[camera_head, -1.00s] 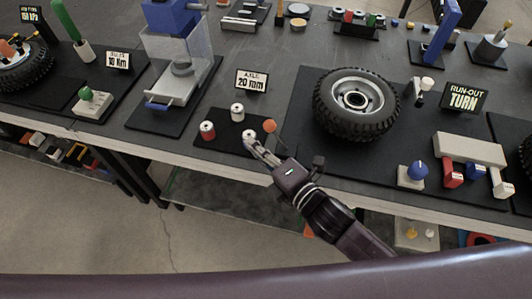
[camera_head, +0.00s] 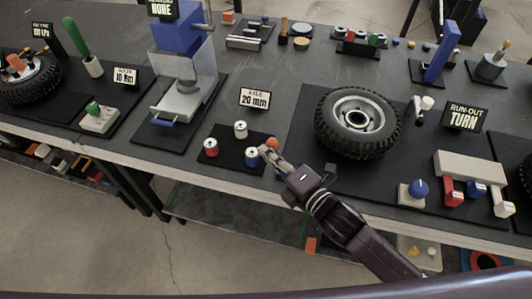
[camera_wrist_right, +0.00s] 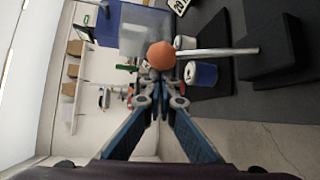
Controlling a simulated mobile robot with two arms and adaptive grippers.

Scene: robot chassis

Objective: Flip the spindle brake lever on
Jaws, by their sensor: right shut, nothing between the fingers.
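A lever with an orange ball knob (camera_head: 272,142) stands at the front edge of the wheel's board, left of the tyre. In the right wrist view the orange knob (camera_wrist_right: 161,55) sits on the end of a silver rod (camera_wrist_right: 222,51) that runs to a dark block (camera_wrist_right: 272,52). My right gripper (camera_head: 265,152) is shut and empty, its tips close beside the knob. In the right wrist view the shut fingertips (camera_wrist_right: 160,90) are just below the knob; I cannot tell whether they touch it. My left gripper is not in view.
Red (camera_head: 211,147), white (camera_head: 240,129) and blue (camera_head: 252,157) spools stand on a black mat left of the lever. A tyre (camera_head: 357,122) lies right of it. Behind are an "AXLE 20 mm" sign (camera_head: 255,99) and a blue press (camera_head: 181,40).

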